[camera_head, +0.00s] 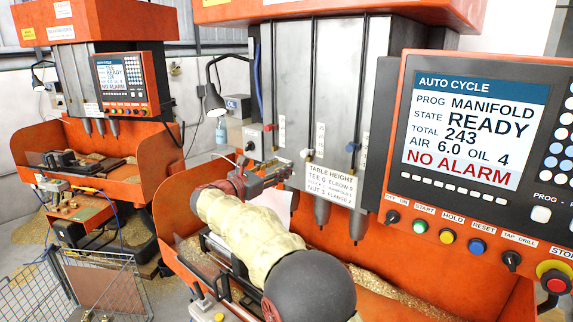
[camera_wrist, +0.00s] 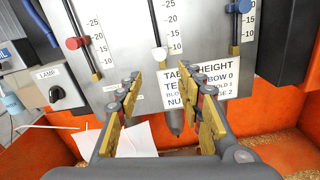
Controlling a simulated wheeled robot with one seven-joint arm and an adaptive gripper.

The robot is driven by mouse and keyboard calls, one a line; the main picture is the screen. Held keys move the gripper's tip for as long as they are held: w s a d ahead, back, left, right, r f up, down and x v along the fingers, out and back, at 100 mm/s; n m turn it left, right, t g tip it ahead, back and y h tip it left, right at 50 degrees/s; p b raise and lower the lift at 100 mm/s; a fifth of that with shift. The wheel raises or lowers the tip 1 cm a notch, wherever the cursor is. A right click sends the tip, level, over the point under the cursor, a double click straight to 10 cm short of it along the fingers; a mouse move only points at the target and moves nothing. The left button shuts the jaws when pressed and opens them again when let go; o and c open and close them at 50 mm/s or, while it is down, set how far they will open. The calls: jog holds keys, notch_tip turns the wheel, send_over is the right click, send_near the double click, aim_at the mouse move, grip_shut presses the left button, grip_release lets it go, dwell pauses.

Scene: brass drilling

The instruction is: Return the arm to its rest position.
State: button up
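My gripper (camera_head: 265,180) is raised in front of the drilling machine's grey front panel (camera_head: 335,90). In the wrist view my gripper (camera_wrist: 165,100) is open, with a clear gap between its gold-padded fingers and nothing held. The panel behind carries scales with red, white and blue sliders, and a table height label (camera_wrist: 198,85). My arm, in a cream cover with a black joint, reaches up across the machine's orange tray and hides part of it in the head view.
The control panel (camera_head: 470,140) at the right reads READY and NO ALARM. Brass chips (camera_head: 400,295) lie in the orange tray. A black lamp (camera_head: 214,100) stands left of the panel. A second machine (camera_head: 90,110) and a wire cart (camera_head: 105,285) are at the left. White paper (camera_wrist: 120,140) hangs below the panel.

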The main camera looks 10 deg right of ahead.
jog(key=shift+s+a, duration=0.2)
jog(key=shift+a, duration=0.05)
